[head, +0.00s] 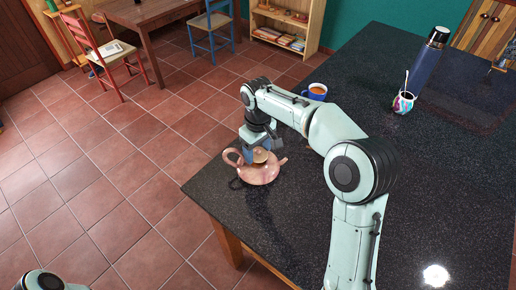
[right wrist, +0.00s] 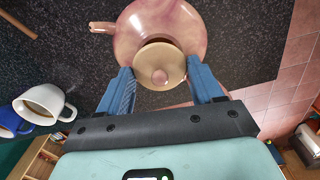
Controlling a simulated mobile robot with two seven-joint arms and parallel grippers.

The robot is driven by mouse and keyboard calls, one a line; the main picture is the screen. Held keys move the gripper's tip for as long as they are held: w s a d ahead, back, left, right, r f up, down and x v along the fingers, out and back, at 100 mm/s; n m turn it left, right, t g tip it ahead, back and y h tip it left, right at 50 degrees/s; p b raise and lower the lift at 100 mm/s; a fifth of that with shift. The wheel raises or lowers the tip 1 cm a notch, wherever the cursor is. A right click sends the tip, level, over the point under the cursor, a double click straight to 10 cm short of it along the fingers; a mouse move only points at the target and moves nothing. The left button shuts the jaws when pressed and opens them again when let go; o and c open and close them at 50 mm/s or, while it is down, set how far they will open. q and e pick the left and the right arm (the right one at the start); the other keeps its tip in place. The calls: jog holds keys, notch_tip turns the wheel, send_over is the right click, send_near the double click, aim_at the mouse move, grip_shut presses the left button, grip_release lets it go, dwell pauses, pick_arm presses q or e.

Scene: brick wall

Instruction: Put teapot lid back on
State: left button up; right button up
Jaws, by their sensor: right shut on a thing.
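The pinkish-brown teapot (head: 258,174) stands upright near the left edge of the dark table. It also shows in the right wrist view (right wrist: 188,25). The round tan lid (right wrist: 158,50) with its knob lies between the fingers of my right gripper (right wrist: 160,76), which is shut on it. In the head view the lid (head: 261,155) is at the top of the teapot, partly covered by my right gripper (head: 260,150). I cannot tell whether it is seated in the opening or just above it. My left gripper is not in view.
A blue mug (head: 317,92), a patterned cup (head: 403,103) with a straw and a dark blue flask (head: 430,60) stand farther back on the table. A white mug (right wrist: 43,103) of coffee shows in the wrist view. The table's left edge is close to the teapot.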

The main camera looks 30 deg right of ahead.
jog(key=shift+f, duration=0.1)
dwell(0.6)
jog(key=shift+f, duration=0.5)
jog(key=shift+f, duration=0.25)
jog(key=shift+f, duration=0.2)
jog(key=shift+r, duration=0.2)
dwell(0.7)
jog(key=shift+f, duration=0.45)
dwell(0.3)
